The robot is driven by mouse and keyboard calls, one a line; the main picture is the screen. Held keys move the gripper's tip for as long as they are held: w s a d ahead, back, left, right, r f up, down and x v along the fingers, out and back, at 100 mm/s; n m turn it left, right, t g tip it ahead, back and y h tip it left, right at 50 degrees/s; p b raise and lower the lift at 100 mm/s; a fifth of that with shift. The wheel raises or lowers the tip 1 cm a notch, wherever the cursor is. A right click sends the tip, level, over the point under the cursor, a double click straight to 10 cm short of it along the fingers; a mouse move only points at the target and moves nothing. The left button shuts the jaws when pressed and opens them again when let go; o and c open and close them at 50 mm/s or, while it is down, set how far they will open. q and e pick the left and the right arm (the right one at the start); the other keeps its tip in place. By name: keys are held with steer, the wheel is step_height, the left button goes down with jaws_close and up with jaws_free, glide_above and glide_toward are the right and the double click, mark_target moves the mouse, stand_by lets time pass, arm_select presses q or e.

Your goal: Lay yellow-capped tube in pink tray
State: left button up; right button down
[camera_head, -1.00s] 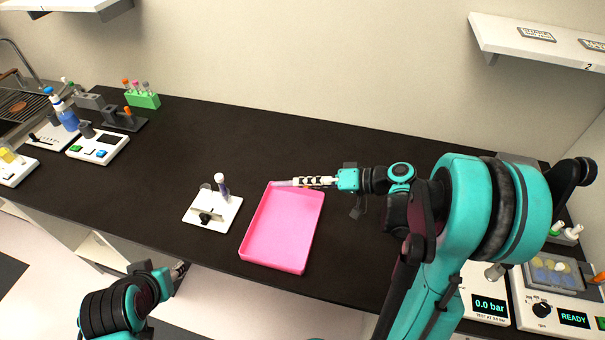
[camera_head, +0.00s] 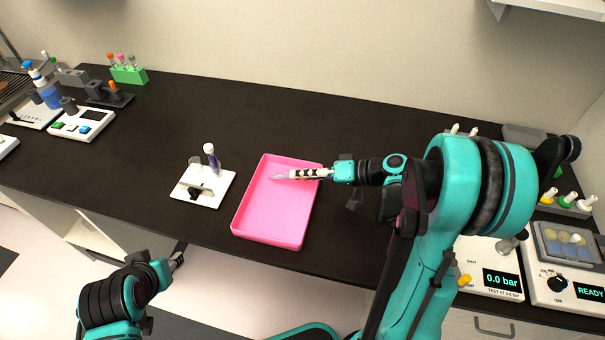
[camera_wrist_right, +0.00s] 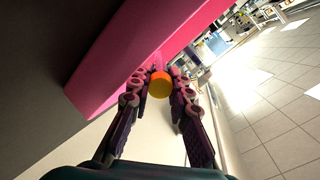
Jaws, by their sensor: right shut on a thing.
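The pink tray (camera_head: 262,235) lies on the dark bench in the middle of the head view, and its pink wall (camera_wrist_right: 110,55) fills the upper left of the right wrist view. My right gripper (camera_head: 298,174) is over the tray's far part, shut on the yellow-capped tube (camera_head: 279,177). The tube's clear end points left over the tray floor. In the right wrist view its orange-yellow cap (camera_wrist_right: 160,84) shows between the fingertips. I cannot tell whether the tube touches the tray. My left gripper (camera_head: 177,259) is low at the bench's front edge, too small to read.
A white stand (camera_head: 203,188) with an upright purple tube (camera_head: 212,158) is left of the tray. A green rack (camera_head: 129,75) and several devices stand at the far left. A pressure device (camera_head: 490,270) and a centrifuge-like device (camera_head: 565,265) are at the right. The bench behind the tray is clear.

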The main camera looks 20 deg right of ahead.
steer(key=c, duration=1.3)
jaws_free()
steer(key=v, duration=1.2)
steer(key=shift+r, duration=0.1)
